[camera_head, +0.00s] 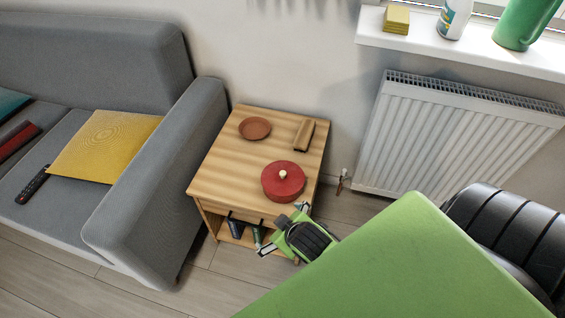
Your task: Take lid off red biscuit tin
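The red biscuit tin (283,190) is round and stands upright near the front right corner of the small wooden side table (222,167). Its red lid with a pale round knob (282,174) sits on top. My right gripper (282,230) is by the table's front edge, just below the tin in the picture. Its two fingers are spread apart, with nothing seen between them. It looks apart from the tin, though the height gap is hard to judge. My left gripper is not in view.
A brown saucer (255,128) and a tan oblong object (304,135) lie at the table's back. Dark items (235,228) stand on the shelf below. A grey sofa (165,190) is left; a white radiator (440,135) and windowsill (480,50) are right.

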